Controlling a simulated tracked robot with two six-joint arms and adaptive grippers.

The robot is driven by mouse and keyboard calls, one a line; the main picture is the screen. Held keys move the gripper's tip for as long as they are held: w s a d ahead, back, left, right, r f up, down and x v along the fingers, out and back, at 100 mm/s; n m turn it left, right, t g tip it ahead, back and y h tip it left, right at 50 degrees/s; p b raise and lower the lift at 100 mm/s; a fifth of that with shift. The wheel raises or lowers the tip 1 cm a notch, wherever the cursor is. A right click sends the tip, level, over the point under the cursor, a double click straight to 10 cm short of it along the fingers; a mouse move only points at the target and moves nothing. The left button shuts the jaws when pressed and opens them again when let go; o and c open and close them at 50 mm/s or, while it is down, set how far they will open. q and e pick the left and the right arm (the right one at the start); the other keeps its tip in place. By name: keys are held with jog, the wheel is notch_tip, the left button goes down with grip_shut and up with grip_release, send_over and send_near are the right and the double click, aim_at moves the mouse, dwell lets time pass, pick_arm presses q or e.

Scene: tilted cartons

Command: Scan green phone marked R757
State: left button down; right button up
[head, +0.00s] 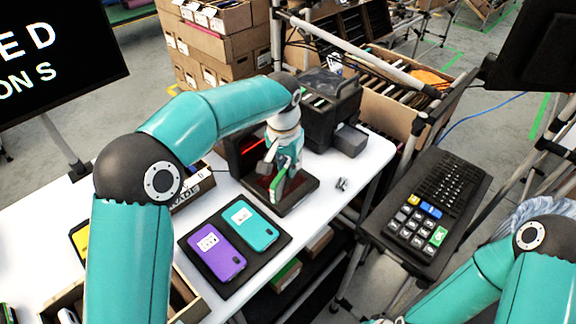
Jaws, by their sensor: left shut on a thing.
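My left gripper (284,168) points down at the scanner (309,190), a black stand with an upright back and a red light. It is shut on a green phone (277,183), held edge-on and tilted just above the scanner's base. Whether the phone touches the base I cannot tell, and its label is not readable. A purple phone (217,252) and a teal phone (250,224) lie with white labels on a black tray (262,264) in front of the scanner. My right arm shows at the lower right; its gripper is out of view.
A black printer (325,105) stands behind the scanner. A keypad console (428,210) stands to the right, past the white table's (365,170) edge. Cartons (215,50) are stacked behind. A yellow item (80,238) shows left of my left arm. A small grey item (342,184) lies right of the scanner.

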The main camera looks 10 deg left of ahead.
pick_arm(q)
jog(key=shift+r, duration=0.1)
notch_tip(320, 180, up, 5)
jog(key=p, duration=0.4)
jog(key=shift+p, duration=0.3)
